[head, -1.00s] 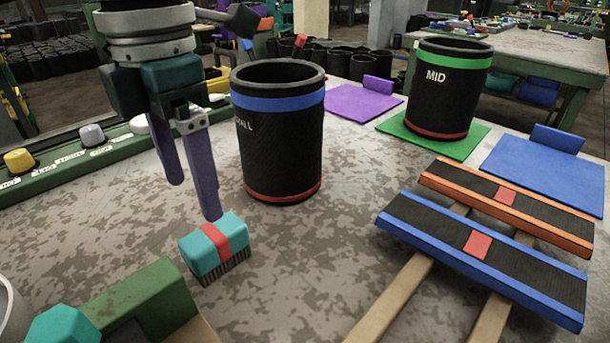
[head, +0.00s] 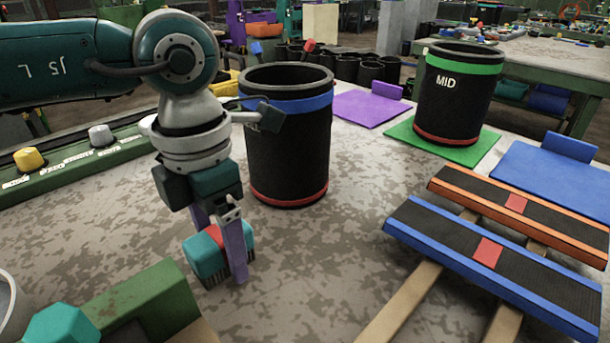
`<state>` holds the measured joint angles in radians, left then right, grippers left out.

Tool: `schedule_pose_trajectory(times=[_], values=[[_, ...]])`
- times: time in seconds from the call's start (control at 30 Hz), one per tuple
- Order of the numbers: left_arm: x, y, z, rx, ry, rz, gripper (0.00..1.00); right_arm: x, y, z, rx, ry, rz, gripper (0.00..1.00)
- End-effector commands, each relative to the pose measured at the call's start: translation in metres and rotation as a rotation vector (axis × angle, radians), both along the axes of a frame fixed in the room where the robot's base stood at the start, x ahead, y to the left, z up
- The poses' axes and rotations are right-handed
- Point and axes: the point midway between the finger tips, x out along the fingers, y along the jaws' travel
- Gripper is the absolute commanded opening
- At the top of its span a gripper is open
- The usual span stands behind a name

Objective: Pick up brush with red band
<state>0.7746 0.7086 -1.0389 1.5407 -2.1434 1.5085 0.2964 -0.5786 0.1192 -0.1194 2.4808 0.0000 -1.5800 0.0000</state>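The brush with the red band (head: 204,258) has a teal body and dark bristles and stands bristles down on the worn table in the head view. My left gripper (head: 220,250) points down over it with purple fingers on either side. The near finger covers part of the brush's front, and the far finger is mostly hidden behind it. The fingers look about as far apart as before, so the gripper appears open around the brush; contact is hard to judge. My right gripper is not in view.
A black sleeve with a blue upper band (head: 290,150) stands close behind my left gripper. A sleeve marked MID (head: 458,100) stands on a green mat (head: 400,131). A blue-edged rack (head: 450,240) lies at right. A green block (head: 140,300) is in front, left.

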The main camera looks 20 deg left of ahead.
Motion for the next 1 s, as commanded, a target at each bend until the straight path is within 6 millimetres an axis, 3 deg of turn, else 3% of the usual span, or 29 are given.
schedule_pose_trajectory(times=[0.07,0.7,1.0], values=[[0.0,0.0001,0.0003,0.0,0.0,0.0,0.7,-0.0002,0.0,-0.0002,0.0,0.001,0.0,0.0],[0.0002,0.0002,0.0006,0.0,0.0,0.0,0.0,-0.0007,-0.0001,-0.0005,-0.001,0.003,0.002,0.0],[0.0004,0.0002,0.0014,0.0,-0.001,0.0,0.0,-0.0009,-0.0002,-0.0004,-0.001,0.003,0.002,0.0]])
